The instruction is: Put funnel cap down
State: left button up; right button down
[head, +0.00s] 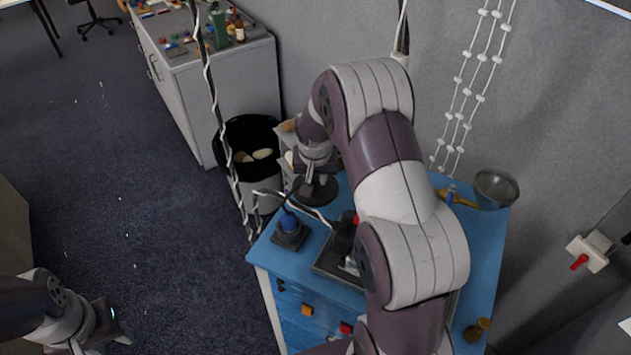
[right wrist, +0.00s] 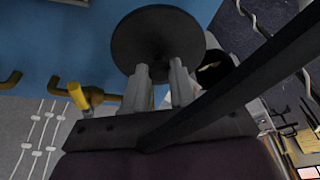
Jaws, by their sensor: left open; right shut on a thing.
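The funnel cap appears to be a dark round disc (right wrist: 157,40) at the fingertips in the right wrist view. In the head view the dark disc (head: 320,190) is beneath my right gripper, over the far left corner of the blue table (head: 360,190). My right gripper (right wrist: 163,85) is shut on it. Whether the disc touches the table I cannot tell. My left gripper (head: 118,330) is open and empty, low at the left, away from the table.
A metal bowl-like funnel (head: 495,187) stands at the table's back right. A blue-topped black device (head: 290,230) is near the left edge. A dark tray (head: 333,262) is partly hidden by my arm. A black bin (head: 250,135) stands behind the table.

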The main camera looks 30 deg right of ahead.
aim_at(315, 180)
jog(key=x, duration=0.4)
jog(key=shift+a, duration=0.1)
jog(key=shift+s+a+r, duration=0.15)
jog(key=shift+s, duration=0.3)
jog(key=c, duration=0.9)
grip_release()
jog(key=shift+w+f, duration=0.25)
jog(key=shift+r, duration=0.1)
